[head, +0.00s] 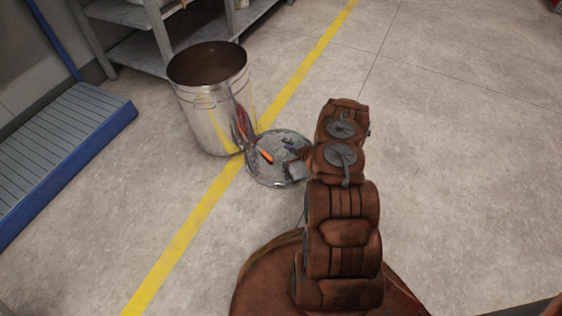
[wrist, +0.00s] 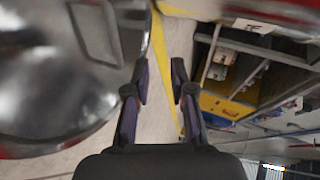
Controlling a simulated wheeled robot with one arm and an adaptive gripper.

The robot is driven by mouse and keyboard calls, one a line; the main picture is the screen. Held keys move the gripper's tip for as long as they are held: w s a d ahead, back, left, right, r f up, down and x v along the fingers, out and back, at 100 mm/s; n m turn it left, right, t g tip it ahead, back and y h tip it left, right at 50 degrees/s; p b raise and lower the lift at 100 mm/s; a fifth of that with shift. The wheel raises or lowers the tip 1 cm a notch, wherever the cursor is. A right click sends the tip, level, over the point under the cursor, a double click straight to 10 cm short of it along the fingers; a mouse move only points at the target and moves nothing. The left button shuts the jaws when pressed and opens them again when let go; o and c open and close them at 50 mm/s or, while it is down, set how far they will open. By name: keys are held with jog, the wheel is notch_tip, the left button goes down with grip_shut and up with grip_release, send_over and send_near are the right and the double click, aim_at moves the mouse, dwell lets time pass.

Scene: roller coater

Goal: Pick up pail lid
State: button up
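The pail lid (head: 262,172) is a round, shiny grey metal disc beside the foot of the metal pail (head: 205,115). I cannot tell whether it lies flat or leans. An orange streak and dark patches show on its face. My gripper (wrist: 161,84) is at the lid's right side in the head view, its fingers small and partly hard to make out there. In the wrist view the fingers are apart, with floor showing between them. A large round metal surface, apparently the lid (wrist: 45,75), fills the left side, its edge close beside the left finger. Contact is unclear.
The open pail stands upright behind the lid. A yellow floor line (head: 180,235) passes by both. A blue-edged grated platform (head: 60,150) lies at the left, and a grey shelf (head: 140,50) stands behind the pail. The floor to the right is clear.

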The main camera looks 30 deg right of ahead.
aim_at(281, 151)
jog(key=shift+m+t, duration=0.5)
jog(key=shift+m, duration=0.1)
jog(key=s+f, duration=0.1)
jog(key=f, duration=0.1)
jog(key=s+f+b, duration=0.1)
jog(key=s+f, duration=0.1)
jog(key=f, duration=0.1)
jog(key=shift+s+a+f+b, duration=0.15)
jog(key=shift+a+f+b, duration=0.2)
jog(key=shift+a, duration=0.05)
jog(key=shift+w+a+f+y+b, duration=0.15)
jog(key=shift+w+f+b, duration=0.1)
jog(key=shift+w, duration=0.2)
jog(key=shift+w+d+f+y+b, duration=0.15)
jog(key=shift+w+f+b, duration=0.1)
jog(key=shift+w, duration=0.2)
jog(key=shift+b+x, duration=1.55)
jog(key=shift+x, duration=1.15)
jog(key=shift+w+d+r, duration=0.15)
jog(key=shift+w+r, duration=0.05)
jog(key=shift+r, duration=0.05)
grip_shut()
